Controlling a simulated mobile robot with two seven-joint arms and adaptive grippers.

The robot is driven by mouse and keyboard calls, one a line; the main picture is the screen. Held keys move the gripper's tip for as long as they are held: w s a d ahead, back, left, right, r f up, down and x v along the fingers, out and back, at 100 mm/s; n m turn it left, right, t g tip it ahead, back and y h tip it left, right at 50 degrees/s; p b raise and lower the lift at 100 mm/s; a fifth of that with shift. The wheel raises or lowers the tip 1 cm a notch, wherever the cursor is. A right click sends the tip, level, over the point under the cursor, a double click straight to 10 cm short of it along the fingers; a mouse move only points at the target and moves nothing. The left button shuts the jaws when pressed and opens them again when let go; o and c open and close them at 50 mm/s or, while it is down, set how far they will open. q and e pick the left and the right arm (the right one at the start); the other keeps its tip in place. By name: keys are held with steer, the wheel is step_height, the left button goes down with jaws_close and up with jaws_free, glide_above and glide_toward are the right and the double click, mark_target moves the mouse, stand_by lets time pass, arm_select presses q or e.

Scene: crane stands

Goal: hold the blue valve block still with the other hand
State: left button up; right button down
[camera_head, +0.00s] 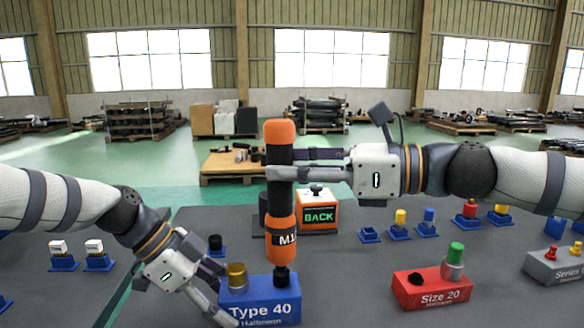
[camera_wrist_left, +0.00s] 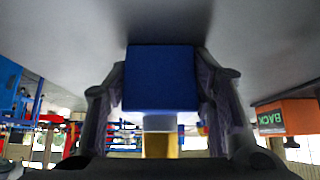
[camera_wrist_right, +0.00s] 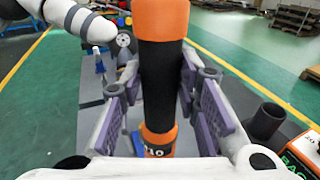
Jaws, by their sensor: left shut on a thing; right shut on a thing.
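The blue valve block (camera_head: 262,309), lettered "Type 40", stands on the table at the lower middle, with a brass cap on its left part. My left gripper (camera_head: 222,294) is shut on the block at its left end; in the left wrist view the block (camera_wrist_left: 160,80) sits between both fingers. My right gripper (camera_head: 285,172) is shut on the black grip of an orange and black power driver (camera_head: 281,140). The driver stands upright, its tip at the dark fitting on the block's right part. The driver also fills the middle of the right wrist view (camera_wrist_right: 160,80).
A red "Size 20" block (camera_head: 432,291) with a green-topped fitting stands to the right. A grey "Series" block (camera_head: 556,266) is at the right edge. An orange box with a "BACK" display (camera_head: 318,214) stands behind the driver. Small blue holders with coloured parts line the table's back.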

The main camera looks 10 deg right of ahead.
mark_target(292, 140)
arm_select(q)
steer(key=shift+r, duration=0.1)
arm_select(e)
steer(key=shift+f, duration=0.2)
steer(key=shift+r, duration=2.9)
arm_select(q)
steer(key=o, duration=1.5)
